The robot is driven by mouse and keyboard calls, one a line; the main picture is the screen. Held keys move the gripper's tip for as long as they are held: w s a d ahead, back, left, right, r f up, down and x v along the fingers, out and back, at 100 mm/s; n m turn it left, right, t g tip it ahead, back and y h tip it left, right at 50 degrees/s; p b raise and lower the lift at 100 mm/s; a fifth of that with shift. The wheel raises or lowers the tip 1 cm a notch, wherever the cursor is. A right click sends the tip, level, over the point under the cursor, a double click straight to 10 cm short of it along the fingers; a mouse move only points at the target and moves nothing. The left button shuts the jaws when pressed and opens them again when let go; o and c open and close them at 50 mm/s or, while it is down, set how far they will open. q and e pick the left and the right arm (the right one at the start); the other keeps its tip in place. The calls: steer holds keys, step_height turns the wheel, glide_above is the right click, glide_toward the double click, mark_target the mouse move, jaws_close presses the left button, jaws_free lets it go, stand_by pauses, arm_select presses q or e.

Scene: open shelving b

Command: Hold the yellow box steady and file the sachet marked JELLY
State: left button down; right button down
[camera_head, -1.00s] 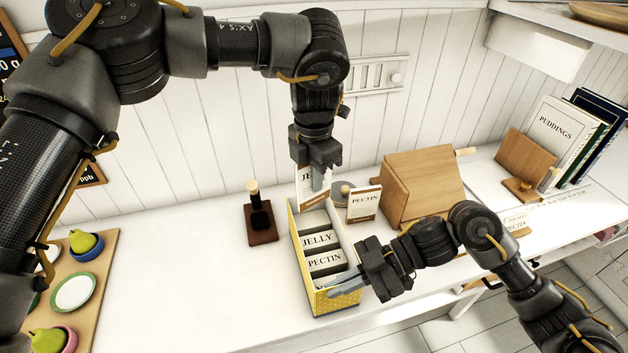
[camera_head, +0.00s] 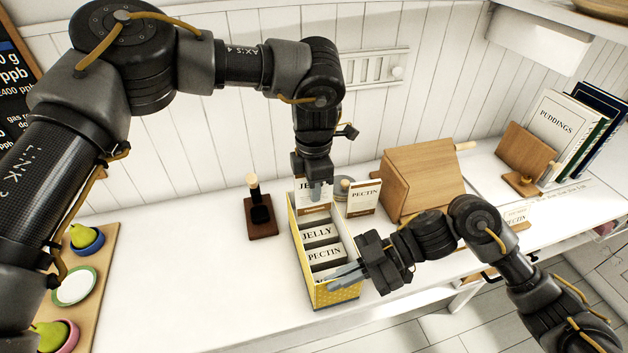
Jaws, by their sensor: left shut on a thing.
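The yellow box (camera_head: 322,298) stands on the white counter with its top open. Inside it are divider cards marked JELLY (camera_head: 320,233) and PECTIN (camera_head: 325,254). My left gripper (camera_head: 316,188) is shut on the white sachet (camera_head: 303,188), on which "JE" shows. The sachet is upright at the far end of the box, behind the JELLY card. Its orange-brown lower band shows just above the card; whether it touches the box floor is hidden. My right gripper (camera_head: 345,275) is at the near right wall of the box; its finger gap is unclear.
A PECTIN packet (camera_head: 364,196) stands right of the box, near a wooden stand (camera_head: 420,185). A dark stamp-like tool on a wooden base (camera_head: 261,216) is to the left. A board with bowls (camera_head: 98,262) lies far left. The counter between is clear.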

mark_target(314, 212)
arm_select(q)
steer(key=shift+f, duration=1.8)
steer(key=shift+f, duration=3.15)
steer(key=c, duration=1.4)
jaws_free()
step_height(314, 212, up, 12)
arm_select(e)
steer(key=c, duration=1.6)
jaws_free()
steer(key=shift+o, duration=0.2)
